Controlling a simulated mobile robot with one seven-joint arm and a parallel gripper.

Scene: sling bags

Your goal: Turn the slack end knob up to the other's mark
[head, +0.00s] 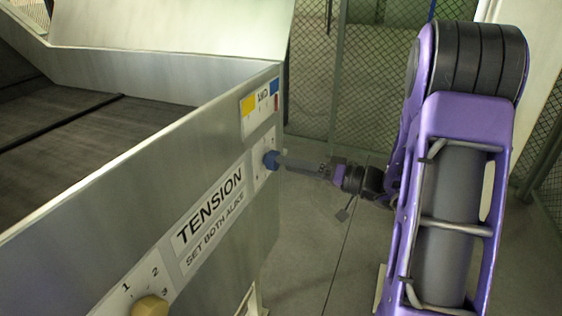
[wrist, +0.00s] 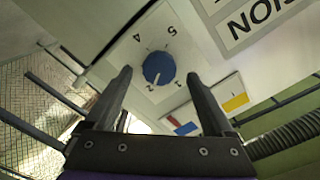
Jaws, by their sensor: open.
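A blue knob (head: 270,160) sits on a numbered dial plate on the metal side wall. In the wrist view the blue knob (wrist: 158,67) has a pale mark that seems to point toward the 2; 1, 4 and 5 also show. A yellow knob (head: 150,306) is on a second dial at the bottom edge of the head view, partly cut off; its setting cannot be read. My gripper (wrist: 160,74) is open, its fingers on either side of the blue knob in the wrist view. I cannot tell whether they touch it.
A label (head: 208,218) reading "TENSION SET BOTH ALIKE" lies between the dials. A small plate (head: 259,103) with yellow, blue and red patches is above the blue knob. A dark belt (head: 70,135) lies behind the wall.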

